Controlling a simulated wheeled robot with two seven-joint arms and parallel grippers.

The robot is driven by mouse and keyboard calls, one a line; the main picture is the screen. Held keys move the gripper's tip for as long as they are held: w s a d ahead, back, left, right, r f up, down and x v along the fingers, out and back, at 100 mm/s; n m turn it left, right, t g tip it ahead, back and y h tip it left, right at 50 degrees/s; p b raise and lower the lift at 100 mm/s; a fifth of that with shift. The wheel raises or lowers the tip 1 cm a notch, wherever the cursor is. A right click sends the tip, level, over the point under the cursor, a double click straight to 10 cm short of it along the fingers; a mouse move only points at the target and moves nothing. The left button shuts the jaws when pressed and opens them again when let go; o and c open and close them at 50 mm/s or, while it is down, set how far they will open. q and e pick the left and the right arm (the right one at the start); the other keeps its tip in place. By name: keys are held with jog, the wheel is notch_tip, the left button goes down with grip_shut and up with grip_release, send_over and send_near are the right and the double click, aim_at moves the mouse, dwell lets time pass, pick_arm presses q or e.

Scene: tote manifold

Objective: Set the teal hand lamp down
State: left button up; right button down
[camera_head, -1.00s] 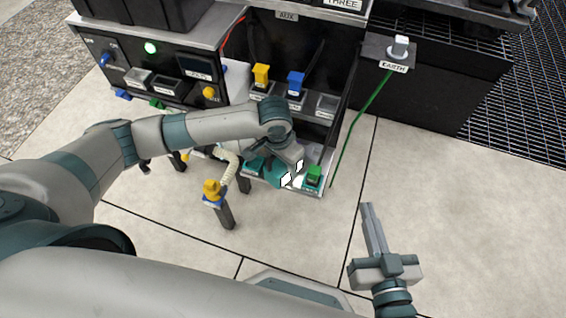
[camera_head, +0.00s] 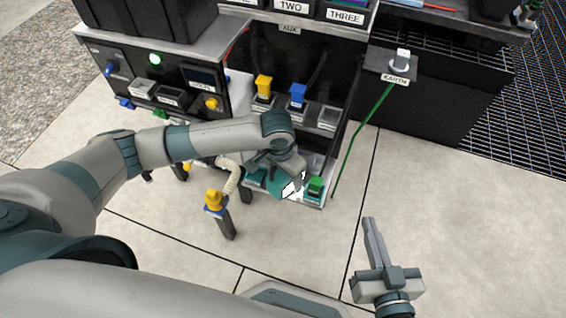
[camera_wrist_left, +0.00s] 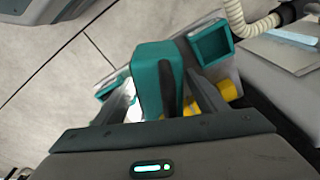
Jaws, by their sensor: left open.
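The teal hand lamp (camera_wrist_left: 158,68) stands between the fingers of my left gripper (camera_wrist_left: 158,100) in the left wrist view. The fingers are open, one on each side of it; whether either touches it I cannot tell. In the head view my left gripper (camera_head: 294,187) is low at the front shelf, and the teal lamp (camera_head: 277,184) is mostly hidden beneath it. The lamp appears to be at the shelf, but its underside is hidden. My right gripper (camera_head: 373,240) is over the floor at the right, away from the lamp; its finger gap does not show clearly.
A green block (camera_head: 315,187) is close right of my left gripper on the shelf. Yellow (camera_head: 264,88) and blue (camera_head: 297,95) plugs stand behind. A yellow-topped post (camera_head: 214,202) with a pale hose is at left. A green cable (camera_head: 365,125) hangs at right. Front floor is clear.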

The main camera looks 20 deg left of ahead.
aim_at(283, 174)
jog(key=shift+r, duration=0.1)
pick_arm(q)
jog(key=shift+r, duration=0.3)
jog(key=r, duration=0.2)
jog(key=r+p, duration=0.1)
jog(key=r, duration=0.3)
jog(key=shift+s+a+p, duration=0.15)
jog(key=shift+s+p, duration=0.15)
jog(key=r, duration=0.1)
jog(key=r+p, duration=0.1)
jog(key=r, duration=0.3)
jog(key=shift+s+a, duration=0.1)
jog(key=shift+s, duration=0.15)
jog(key=shift+s+r+p, duration=0.1)
jog(key=shift+r+p, duration=0.2)
jog(key=shift+r, duration=0.2)
pick_arm(e)
jog(key=s+d+f+g+h, duration=0.1)
jog(key=s+d+f+g, duration=0.2)
jog(key=f, duration=0.6)
jog(key=shift+s+d+g+h, duration=0.3)
jog(key=shift+s+g+h, duration=0.1)
jog(key=shift+s+g, duration=1.1)
jog(key=shift+w, duration=0.2)
